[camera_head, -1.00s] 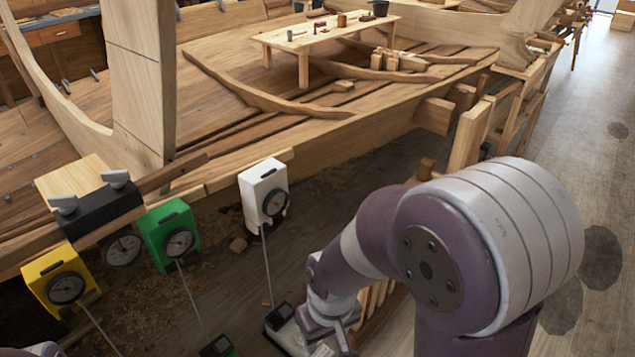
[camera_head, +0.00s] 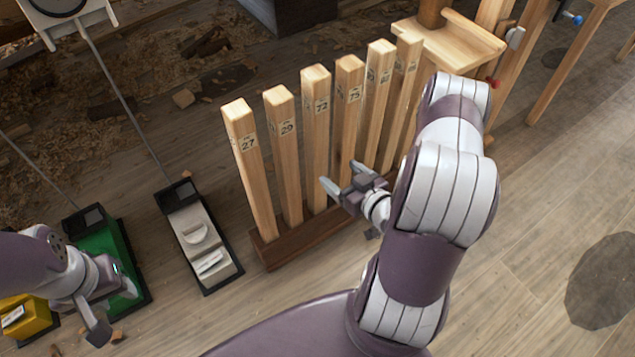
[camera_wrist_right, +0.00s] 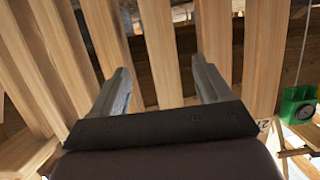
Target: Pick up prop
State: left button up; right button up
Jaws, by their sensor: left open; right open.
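Several upright wooden props stand in a row in a dark wooden rack (camera_head: 300,240). They carry number labels: the prop marked 27 (camera_head: 250,170) is leftmost, then 29 (camera_head: 284,150), 72 (camera_head: 316,135) and 75 (camera_head: 347,110). Two more stand to the right with labels too small to read surely. My right gripper (camera_head: 343,187) is open and empty, low in front of the props near 72 and 75. In the right wrist view a prop (camera_wrist_right: 160,50) stands between its open fingers (camera_wrist_right: 163,88), beyond them. My left gripper (camera_head: 105,305) is open, low at the left, away from the props.
A grey-white device (camera_head: 203,240) on a black base stands left of the rack, with a rod rising from it. A green device (camera_head: 100,250) and a yellow one (camera_head: 25,318) lie near my left gripper. A wooden stand (camera_head: 450,40) is behind the row. The floor at right (camera_head: 545,220) is clear.

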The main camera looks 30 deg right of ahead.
aim_at(322, 157)
jog(key=b+x, duration=0.2)
jog(key=x, duration=0.3)
jog(key=b+x, duration=0.3)
jog(key=x, duration=0.2)
jog(key=shift+w+a+r, duration=0.15)
jog(key=shift+w+a, duration=0.05)
jog(key=shift+w, duration=0.4)
jog(key=shift+r, duration=0.15)
grip_shut()
